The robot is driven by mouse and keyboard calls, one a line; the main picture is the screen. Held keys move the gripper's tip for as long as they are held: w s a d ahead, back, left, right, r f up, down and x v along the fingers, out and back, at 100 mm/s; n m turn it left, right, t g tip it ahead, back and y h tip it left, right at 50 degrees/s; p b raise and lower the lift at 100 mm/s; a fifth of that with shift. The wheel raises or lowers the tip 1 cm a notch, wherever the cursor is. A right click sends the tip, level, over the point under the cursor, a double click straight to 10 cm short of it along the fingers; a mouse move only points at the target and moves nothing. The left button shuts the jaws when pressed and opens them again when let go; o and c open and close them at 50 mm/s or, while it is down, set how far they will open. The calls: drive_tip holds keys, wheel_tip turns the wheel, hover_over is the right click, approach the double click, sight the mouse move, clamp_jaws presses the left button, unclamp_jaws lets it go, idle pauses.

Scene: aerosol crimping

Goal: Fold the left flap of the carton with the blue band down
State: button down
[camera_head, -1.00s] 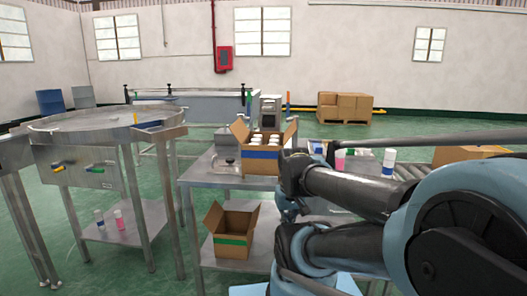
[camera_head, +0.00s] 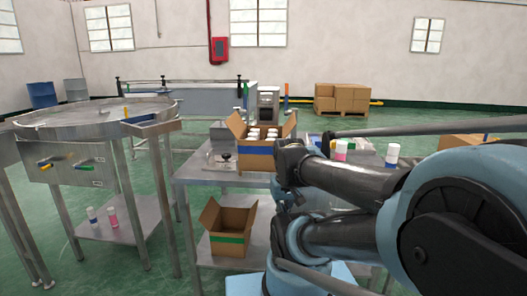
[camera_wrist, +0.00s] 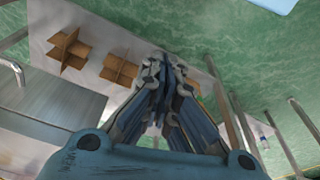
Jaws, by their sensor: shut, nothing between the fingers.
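The carton with the blue band (camera_head: 257,163) stands upright on the steel table in the head view. Several white-capped cans show inside it. Its left flap (camera_head: 236,125) stands up and leans outward to the left; a flap at the right (camera_head: 289,124) is also raised. My arm's dark links are just right of the carton and cover part of its right side. My gripper (camera_wrist: 160,68) is shut and empty in the wrist view, above the table area; in the head view its fingertips cannot be made out. The carton is not recognisable in the wrist view.
An open carton with a green band (camera_head: 228,238) sits on the lower shelf. Pink and white cans (camera_head: 341,150) stand right, beyond my arm. Two cardboard dividers (camera_wrist: 68,50) lie below in the wrist view. A round steel table (camera_head: 95,118) stands left.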

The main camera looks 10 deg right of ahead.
drive_tip(key=w+a+r+n, duration=0.3)
drive_tip(key=w+r, duration=0.5)
drive_tip(key=r, duration=0.3)
drive_tip(key=w+a+r+n, duration=0.3)
drive_tip(key=w+r+n, duration=0.1)
drive_tip(key=w+r, duration=0.55)
drive_tip(key=w+a+r+n+g, duration=0.1)
drive_tip(key=w+a+r+n, duration=0.3)
drive_tip(key=w+a+r, duration=0.45)
drive_tip(key=w+a+r+n+g, duration=0.1)
drive_tip(key=w+a+r+n, duration=0.35)
drive_tip(key=w, duration=0.75)
wheel_tip(320, 180, down, 7)
drive_tip(key=s+d, duration=0.1)
drive_tip(key=shift+d+m+y, duration=0.35)
drive_tip(key=shift+y, duration=0.05)
drive_tip(key=shift+s+a+r, duration=0.1)
drive_tip(key=shift+s, duration=0.05)
